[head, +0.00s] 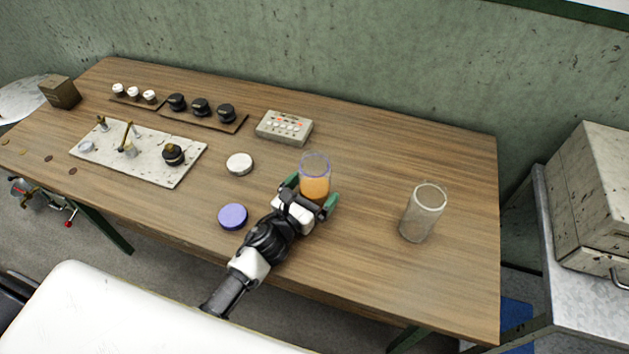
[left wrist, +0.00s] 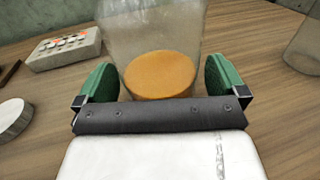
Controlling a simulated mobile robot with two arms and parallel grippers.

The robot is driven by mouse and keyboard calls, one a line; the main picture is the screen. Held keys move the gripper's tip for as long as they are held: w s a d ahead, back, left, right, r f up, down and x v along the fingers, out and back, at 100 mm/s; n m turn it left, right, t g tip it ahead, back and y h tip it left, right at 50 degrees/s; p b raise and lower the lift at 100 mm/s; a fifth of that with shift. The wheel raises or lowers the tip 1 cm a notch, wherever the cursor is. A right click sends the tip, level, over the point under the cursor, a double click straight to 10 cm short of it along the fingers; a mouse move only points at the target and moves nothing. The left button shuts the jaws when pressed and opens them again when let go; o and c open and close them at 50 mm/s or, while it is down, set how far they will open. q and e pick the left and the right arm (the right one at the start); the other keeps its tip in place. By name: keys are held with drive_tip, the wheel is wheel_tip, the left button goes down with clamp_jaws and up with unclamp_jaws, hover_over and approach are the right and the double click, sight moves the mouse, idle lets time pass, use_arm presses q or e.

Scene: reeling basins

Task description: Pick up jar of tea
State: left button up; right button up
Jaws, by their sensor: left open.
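The jar of tea (head: 315,184) is a clear glass jar with orange-brown contents in its lower part, standing upright on the wooden table. My left gripper (head: 312,194) is open, with its green fingers on either side of the jar's lower part. In the left wrist view the jar (left wrist: 160,72) stands between the green fingertips (left wrist: 159,80). A small gap shows beside each finger, though I cannot tell if either one touches the glass. My right gripper is not in view.
An empty glass jar (head: 423,213) stands to the right. A purple lid (head: 233,216) and a white lid (head: 239,163) lie to the left. A grey button box (head: 284,127) sits behind. The table (head: 370,265) is clear between the jars.

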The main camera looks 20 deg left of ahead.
sight(315, 176)
use_arm(q)
drive_tip(key=shift+w+d, duration=0.2)
drive_tip(key=shift+w, duration=0.4)
drive_tip(key=shift+s, duration=0.1)
drive_tip(key=c, duration=1.1)
drive_tip(key=shift+r, duration=0.2)
drive_tip(key=shift+r, duration=0.85)
wheel_tip(315, 176, up, 2)
drive_tip(key=shift+p, duration=0.45)
drive_tip(key=s+d+r, duration=0.7)
drive_tip(key=d, duration=0.2)
drive_tip(key=shift+p, duration=0.45)
drive_tip(key=shift+s, duration=0.15)
